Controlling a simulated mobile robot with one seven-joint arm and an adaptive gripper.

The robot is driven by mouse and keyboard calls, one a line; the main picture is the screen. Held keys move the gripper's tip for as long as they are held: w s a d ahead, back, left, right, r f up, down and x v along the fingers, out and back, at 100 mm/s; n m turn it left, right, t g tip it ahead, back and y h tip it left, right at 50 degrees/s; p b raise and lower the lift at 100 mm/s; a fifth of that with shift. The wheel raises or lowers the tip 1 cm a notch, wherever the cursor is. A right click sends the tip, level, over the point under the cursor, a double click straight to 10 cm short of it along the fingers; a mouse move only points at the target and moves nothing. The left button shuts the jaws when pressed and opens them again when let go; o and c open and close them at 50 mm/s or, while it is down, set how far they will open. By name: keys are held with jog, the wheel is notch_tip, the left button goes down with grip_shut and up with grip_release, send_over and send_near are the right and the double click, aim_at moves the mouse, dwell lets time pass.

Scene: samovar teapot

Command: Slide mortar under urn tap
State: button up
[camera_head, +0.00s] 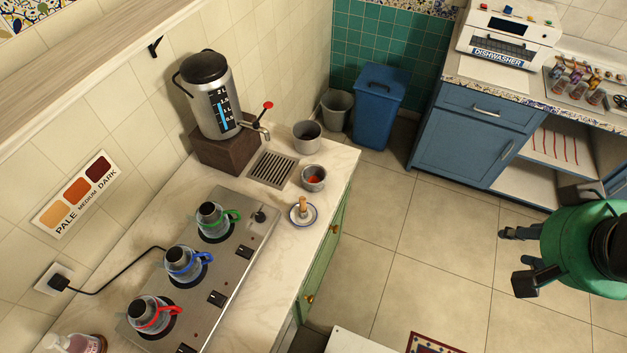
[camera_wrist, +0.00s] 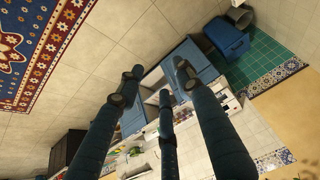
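The steel urn (camera_head: 208,98) with a black lid stands on a brown block at the back of the counter. Its tap (camera_head: 256,130), with a red handle, points right over a slotted drain grate (camera_head: 273,169). A small grey cup with orange-red contents (camera_head: 314,178) stands right of the grate, and a larger grey pot (camera_head: 307,136) stands behind it. I cannot tell for certain which is the mortar. A wooden pestle (camera_head: 303,205) stands on a saucer in front. My gripper (camera_head: 515,260) is open and empty, far right of the counter; its spread fingers show in the wrist view (camera_wrist: 158,82).
A steel stove (camera_head: 232,262) with several coloured-handled glass pots lies left of the saucer. A blue bin (camera_head: 379,105) and grey bucket (camera_head: 337,108) stand beyond the counter. Blue cabinets (camera_head: 468,142) carry a dishwasher (camera_head: 503,45). Tiled floor (camera_head: 430,230) between is clear.

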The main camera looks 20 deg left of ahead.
jog(key=c, duration=0.7)
jog(key=shift+w+a+f, duration=0.1)
jog(key=shift+w+a, duration=0.15)
grip_shut()
jog(key=w+a+f+m+g+y+b, duration=0.3)
jog(key=w+a+f+m+g+y, duration=0.3)
jog(key=w+a+f+m, duration=1.1)
jog(key=w+a+f+y, duration=0.1)
jog(key=w+a+f, duration=0.1)
jog(key=f, duration=0.3)
jog(key=w+a+f+y, duration=0.1)
jog(key=w+a+f, duration=0.2)
jog(key=a+f, duration=0.2)
jog(key=w+a+f+m+y, duration=0.1)
jog(key=w+a+f, duration=0.2)
jog(key=f, duration=0.4)
jog(key=shift+w+a+t, duration=0.15)
jog(key=shift+a+t, duration=0.15)
jog(key=shift+a, duration=0.35)
jog(key=shift+f, duration=0.1)
